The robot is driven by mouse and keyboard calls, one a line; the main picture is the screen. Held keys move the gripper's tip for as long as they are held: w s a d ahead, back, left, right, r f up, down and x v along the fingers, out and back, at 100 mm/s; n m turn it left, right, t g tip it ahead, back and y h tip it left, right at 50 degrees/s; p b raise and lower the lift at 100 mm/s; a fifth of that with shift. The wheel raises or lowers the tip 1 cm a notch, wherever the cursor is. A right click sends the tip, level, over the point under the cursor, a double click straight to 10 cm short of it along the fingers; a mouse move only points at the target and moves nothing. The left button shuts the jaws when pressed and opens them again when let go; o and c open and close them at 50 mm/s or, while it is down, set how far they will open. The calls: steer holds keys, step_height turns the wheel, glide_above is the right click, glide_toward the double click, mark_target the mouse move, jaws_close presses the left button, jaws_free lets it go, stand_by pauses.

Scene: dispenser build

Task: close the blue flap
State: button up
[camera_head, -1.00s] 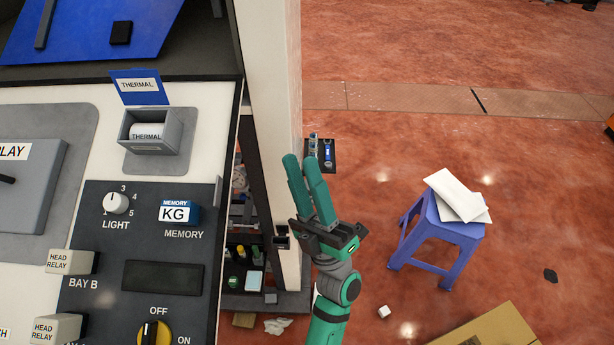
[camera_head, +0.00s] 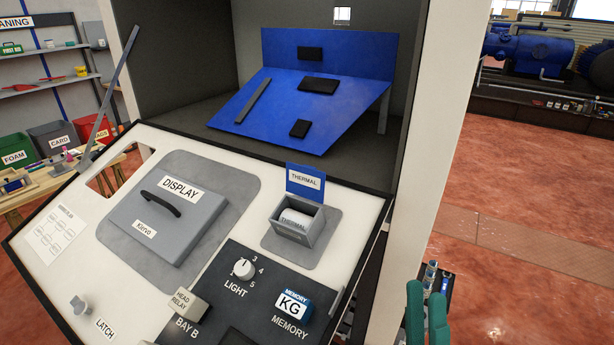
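A small blue flap (camera_head: 305,181) labelled THERMAL stands raised at the back edge of a grey paper-roll holder (camera_head: 318,234) on the sloped white panel. The holder is open on top, and a white roll (camera_head: 296,218) shows inside. My gripper (camera_head: 427,292) is at the bottom right edge of the view, right of the panel and apart from the flap.
A tall pale post (camera_head: 447,130) stands between the panel and the open red floor. A larger blue tilted board (camera_head: 270,110) sits in the cabinet behind. A grey display cover (camera_head: 165,230), light knob (camera_head: 243,268) and memory block (camera_head: 292,306) lie around the holder.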

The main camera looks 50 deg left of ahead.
steer(key=a+r+n+g, duration=0.4)
steer(key=r+n+g, duration=0.1)
steer(key=n+g, duration=0.55)
steer(key=a+r+n+g, duration=0.3)
steer(key=r+n+g, duration=0.3)
steer(key=n+g, duration=0.5)
steer(key=n+h, duration=0.7)
steer(key=h, duration=0.1)
glide_toward(289, 163)
steer(key=shift+w+a+m, duration=0.15)
steer(key=shift+w+m, duration=0.1)
steer(key=shift+w, duration=0.2)
steer(key=shift+h, duration=0.3)
steer(key=x, duration=1.1)
steer(key=shift+w+f, duration=0.1)
steer(key=shift+f, duration=0.05)
steer(key=shift+w, duration=0.1)
jaws_close()
